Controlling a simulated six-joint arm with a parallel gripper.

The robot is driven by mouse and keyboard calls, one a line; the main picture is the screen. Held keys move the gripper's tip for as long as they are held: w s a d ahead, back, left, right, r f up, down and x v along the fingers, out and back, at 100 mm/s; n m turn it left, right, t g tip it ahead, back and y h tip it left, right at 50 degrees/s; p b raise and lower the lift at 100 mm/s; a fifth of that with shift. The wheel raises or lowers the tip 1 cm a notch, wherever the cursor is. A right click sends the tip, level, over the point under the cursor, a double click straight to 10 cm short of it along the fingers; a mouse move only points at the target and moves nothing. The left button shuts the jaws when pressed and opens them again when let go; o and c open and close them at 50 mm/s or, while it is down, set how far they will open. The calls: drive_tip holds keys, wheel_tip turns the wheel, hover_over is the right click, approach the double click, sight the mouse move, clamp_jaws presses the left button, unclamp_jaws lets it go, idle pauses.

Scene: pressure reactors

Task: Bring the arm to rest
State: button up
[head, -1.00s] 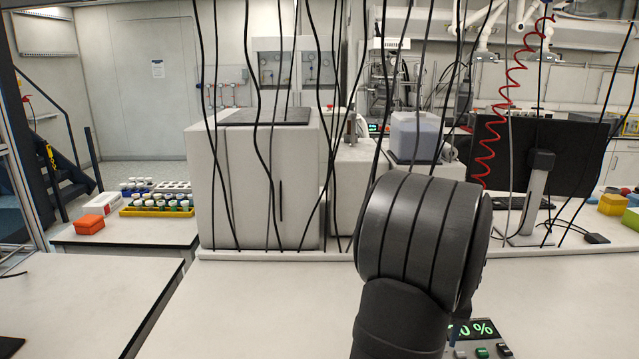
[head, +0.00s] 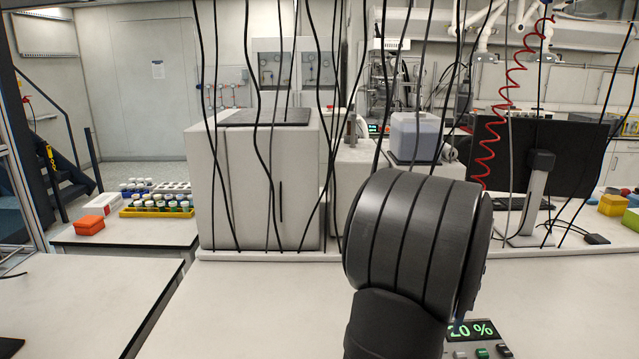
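My arm stands at the lower middle right of the head view, a dark grey rounded link with black bands. My gripper does not show in this view, so its fingers and anything in them are hidden. The arm rises above the white bench (head: 260,310) and covers part of it.
A device with a green display (head: 472,331) sits partly behind my arm. A large white box unit (head: 258,180) stands at the bench's back. Black cables (head: 250,90) hang in front of it. A monitor (head: 575,160) stands at right. The front left bench is mostly clear.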

wheel_tip(320, 180, down, 10)
drive_tip(key=shift+r, duration=0.1)
drive_tip(key=m, duration=0.6)
drive_tip(key=shift+r, duration=0.1)
drive_tip(key=m, duration=0.6)
drive_tip(key=shift+r, duration=0.7)
drive_tip(key=shift+c, duration=0.3)
